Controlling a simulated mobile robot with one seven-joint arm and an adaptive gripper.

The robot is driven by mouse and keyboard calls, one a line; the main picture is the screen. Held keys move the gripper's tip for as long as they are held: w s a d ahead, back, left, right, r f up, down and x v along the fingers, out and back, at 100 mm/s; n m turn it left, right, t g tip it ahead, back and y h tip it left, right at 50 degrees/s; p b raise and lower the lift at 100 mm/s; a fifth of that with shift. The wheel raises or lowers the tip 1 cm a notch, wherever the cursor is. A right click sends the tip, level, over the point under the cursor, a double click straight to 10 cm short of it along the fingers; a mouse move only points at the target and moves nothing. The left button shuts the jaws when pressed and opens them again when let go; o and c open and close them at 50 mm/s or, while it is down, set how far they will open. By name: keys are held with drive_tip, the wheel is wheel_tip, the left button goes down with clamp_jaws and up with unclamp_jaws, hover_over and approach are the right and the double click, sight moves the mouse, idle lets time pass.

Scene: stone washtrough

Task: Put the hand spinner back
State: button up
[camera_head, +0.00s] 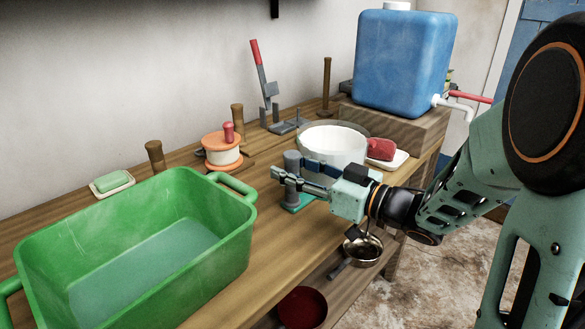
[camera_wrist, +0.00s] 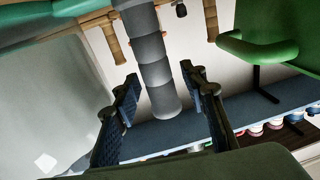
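An orange and white round thing with a pink knob (camera_head: 222,150), which looks like the hand spinner, stands on a brown base on the wooden table behind the green tub. My gripper (camera_head: 288,175) is at the table's front edge, to the right of the tub, away from that thing. In the wrist view the post (camera_wrist: 157,75) lies between the fingers (camera_wrist: 165,105), with gaps on both sides. Part of the post is hidden by my gripper.
A green tub (camera_head: 215,255) with water fills the front left. A clear bowl (camera_head: 335,140), red block (camera_head: 380,149) and blue water tank (camera_head: 405,60) stand to the right. A red-handled lever tool (camera_head: 262,75), soap dish (camera_head: 112,186) and wooden pegs (camera_head: 155,158) line the back. Pans (camera_head: 362,250) sit below.

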drive_tip(key=shift+r, duration=0.2)
drive_tip(key=shift+s+d, duration=0.1)
drive_tip(key=shift+d, duration=0.15)
drive_tip(key=p+v, duration=0.2)
drive_tip(key=v, duration=0.9)
drive_tip(key=shift+s, duration=0.25)
drive_tip(key=shift+w+d+p, duration=0.1)
drive_tip(key=shift+d+p, duration=0.1)
drive_tip(key=shift+p, duration=0.1)
